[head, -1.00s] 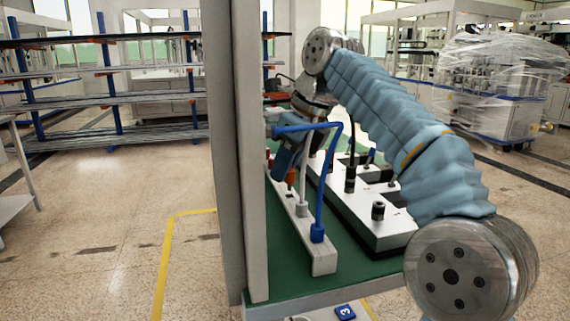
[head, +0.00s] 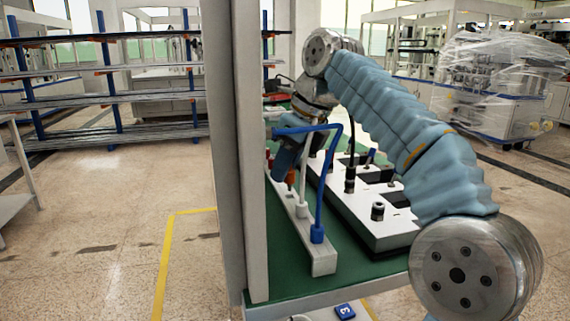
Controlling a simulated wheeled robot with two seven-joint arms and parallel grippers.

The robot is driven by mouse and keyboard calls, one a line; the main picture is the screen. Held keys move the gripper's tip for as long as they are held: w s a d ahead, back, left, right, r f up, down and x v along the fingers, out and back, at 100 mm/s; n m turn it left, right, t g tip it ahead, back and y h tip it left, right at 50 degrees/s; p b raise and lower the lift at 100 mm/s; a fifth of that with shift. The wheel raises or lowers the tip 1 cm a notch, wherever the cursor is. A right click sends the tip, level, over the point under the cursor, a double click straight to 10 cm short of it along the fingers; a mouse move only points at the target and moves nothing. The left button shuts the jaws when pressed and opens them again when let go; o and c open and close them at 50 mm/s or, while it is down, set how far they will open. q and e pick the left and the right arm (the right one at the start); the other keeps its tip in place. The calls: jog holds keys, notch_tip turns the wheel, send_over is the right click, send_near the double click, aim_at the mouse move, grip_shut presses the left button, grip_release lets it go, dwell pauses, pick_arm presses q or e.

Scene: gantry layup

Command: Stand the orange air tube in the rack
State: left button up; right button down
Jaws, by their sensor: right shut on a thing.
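The rack (head: 322,258) is a long white bar on the green table, partly behind the grey post. A blue tube (head: 318,195) with a bent top and a white tube (head: 302,190) stand in it. A small orange part, seemingly the lower end of the orange air tube (head: 291,177), shows over the rack behind the white tube; the rest of the tube is hidden. My right gripper (head: 284,166) points down at the orange part and is shut on the tube, though its fingertips are mostly hidden. I cannot tell whether the tube's end is seated. My left gripper is not in view.
A white block (head: 390,238) with black fittings lies right of the rack. A tall grey post (head: 255,150) stands at the table's left edge and blocks part of the view. Open floor lies left of the post.

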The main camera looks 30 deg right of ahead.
dwell(0.5)
jog(key=shift+f+b, duration=1.1)
jog(key=shift+f, duration=0.3)
jog(key=c, duration=0.9)
grip_release()
jog(key=shift+c, duration=0.2)
jog(key=p+v, duration=0.6)
jog(key=v, duration=0.7)
jog(key=shift+r, duration=0.4)
